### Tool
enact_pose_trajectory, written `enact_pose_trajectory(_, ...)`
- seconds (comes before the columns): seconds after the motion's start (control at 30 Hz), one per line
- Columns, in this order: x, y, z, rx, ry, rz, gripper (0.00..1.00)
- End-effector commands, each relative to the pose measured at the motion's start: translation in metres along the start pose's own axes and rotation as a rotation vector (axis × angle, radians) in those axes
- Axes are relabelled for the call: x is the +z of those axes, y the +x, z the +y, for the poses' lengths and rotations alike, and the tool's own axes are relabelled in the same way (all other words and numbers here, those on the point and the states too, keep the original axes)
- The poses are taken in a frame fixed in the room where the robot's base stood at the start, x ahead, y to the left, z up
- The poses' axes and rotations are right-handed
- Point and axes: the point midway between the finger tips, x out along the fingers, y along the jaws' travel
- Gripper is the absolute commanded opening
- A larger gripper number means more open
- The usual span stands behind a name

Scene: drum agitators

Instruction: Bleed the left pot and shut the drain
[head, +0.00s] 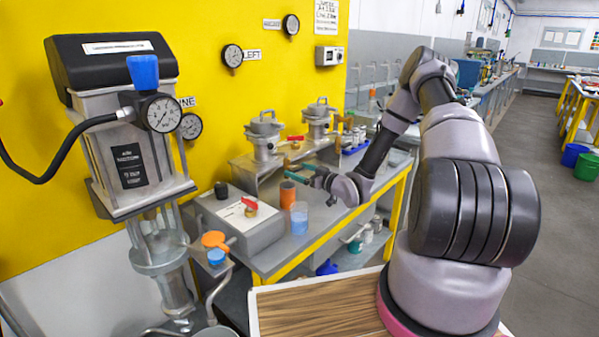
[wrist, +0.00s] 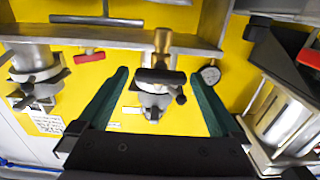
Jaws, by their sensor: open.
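The left pot (head: 264,137) is a metal vessel with a clamped lid on a grey bench against the yellow wall. The wrist view appears upside down and shows this pot (wrist: 158,98) in the middle. A brass fitting (wrist: 162,42) and a dark crossbar sit in front of it. My gripper (head: 291,170) is in front of the left pot in the head view. In the wrist view its green fingers (wrist: 160,74) are open on either side of the crossbar, with no grip visible. I cannot tell which fitting is the drain or its setting.
The right pot (head: 318,118) stands close by, with a red handle (head: 296,138) between the pots. An orange cup (head: 287,195) and a blue clear cup (head: 299,220) stand below my gripper. A grey box (head: 240,232) and a gauge-bearing machine (head: 130,150) are left.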

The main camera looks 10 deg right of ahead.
Motion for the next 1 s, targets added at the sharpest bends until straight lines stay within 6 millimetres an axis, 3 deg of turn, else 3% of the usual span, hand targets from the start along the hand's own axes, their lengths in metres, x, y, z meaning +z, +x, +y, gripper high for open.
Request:
enact_pose_trajectory(0.27,0.0002,0.0018,-0.0002,0.000,0.001,-0.001,1.00)
enact_pose_trajectory(0.47,0.0003,0.0015,-0.0001,0.000,0.001,-0.001,0.27)
enact_pose_trajectory(0.5,0.0003,0.0015,-0.0001,0.000,0.001,-0.001,0.24)
enact_pose_trajectory(1.0,0.0011,0.0011,-0.0005,0.000,-0.159,-0.003,0.24)
